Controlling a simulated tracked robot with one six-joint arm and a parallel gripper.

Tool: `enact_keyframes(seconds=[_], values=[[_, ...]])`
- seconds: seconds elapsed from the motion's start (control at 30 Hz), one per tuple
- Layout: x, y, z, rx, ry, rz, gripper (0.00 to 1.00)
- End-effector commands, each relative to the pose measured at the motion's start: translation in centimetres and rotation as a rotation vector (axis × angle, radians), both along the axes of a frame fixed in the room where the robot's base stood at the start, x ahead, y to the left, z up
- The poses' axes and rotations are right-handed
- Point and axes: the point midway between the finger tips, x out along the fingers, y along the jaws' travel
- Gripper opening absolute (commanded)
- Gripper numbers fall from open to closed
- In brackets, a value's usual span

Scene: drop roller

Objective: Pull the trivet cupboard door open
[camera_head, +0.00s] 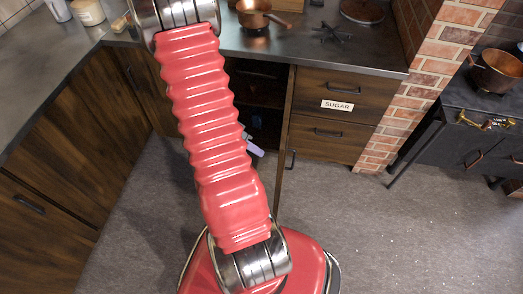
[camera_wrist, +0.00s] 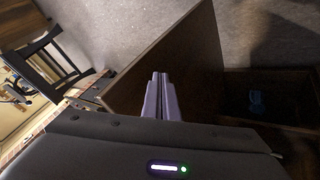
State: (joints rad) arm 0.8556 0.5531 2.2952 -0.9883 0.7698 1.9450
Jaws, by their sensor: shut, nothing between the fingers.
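A dark brown wooden cupboard door (camera_head: 285,150) stands open, swung well out from the counter front and seen nearly edge-on in the head view. Its black handle (camera_head: 292,160) is on the outer side. The dark cupboard interior (camera_head: 262,92) shows to its left. In the wrist view the door panel (camera_wrist: 195,62) fills the middle. My gripper (camera_head: 257,150) has purple fingers, also seen in the wrist view (camera_wrist: 160,78). They are shut and empty, on the inner side of the door. I cannot tell whether they touch it. A black trivet (camera_head: 330,33) sits on the counter above.
Drawers (camera_head: 325,132), one labelled SUGAR, are right of the door. A copper pan (camera_head: 258,15) stands on the counter. A brick pillar (camera_head: 415,90) and a dark stove (camera_head: 455,130) are farther right. A blue thing (camera_wrist: 257,102) lies inside the cupboard. The grey floor (camera_head: 390,235) is clear.

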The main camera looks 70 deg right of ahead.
Motion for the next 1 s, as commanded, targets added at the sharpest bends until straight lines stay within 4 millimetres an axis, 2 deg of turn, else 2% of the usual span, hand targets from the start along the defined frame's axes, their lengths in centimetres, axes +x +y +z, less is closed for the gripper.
enact_keyframes(seconds=[0.53,0.73,1.0], values=[[3.0,3.4,6.1,-0.001,-0.002,0.004,0.00],[3.4,4.0,7.0,0.000,-0.001,0.004,0.00],[3.5,4.1,7.0,0.001,-0.001,0.003,0.00]])
